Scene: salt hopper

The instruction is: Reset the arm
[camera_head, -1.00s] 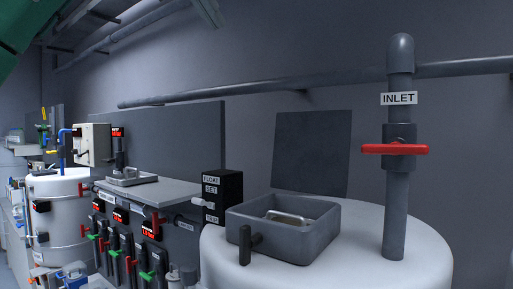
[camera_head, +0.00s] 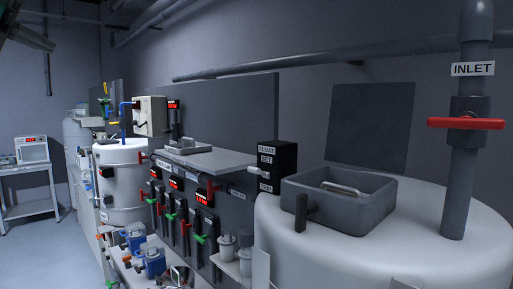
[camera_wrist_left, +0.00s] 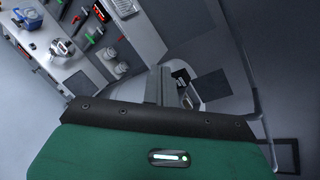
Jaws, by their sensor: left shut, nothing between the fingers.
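My left gripper (camera_head: 35,36) shows at the top left edge of the head view, dark and partly cut off by the frame. In the left wrist view its green body fills the lower part, and its grey fingers (camera_wrist_left: 160,86) are shut with nothing between them. It is held up in the air, apart from the equipment. My right gripper is in neither view.
A white tank (camera_head: 385,240) with a grey open box hatch (camera_head: 345,210) and a red-handled inlet pipe (camera_head: 465,175) stands at right. A shelf (camera_head: 200,162), valves and a smaller white tank (camera_head: 122,180) line the wall. Floor (camera_head: 45,255) is clear at left.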

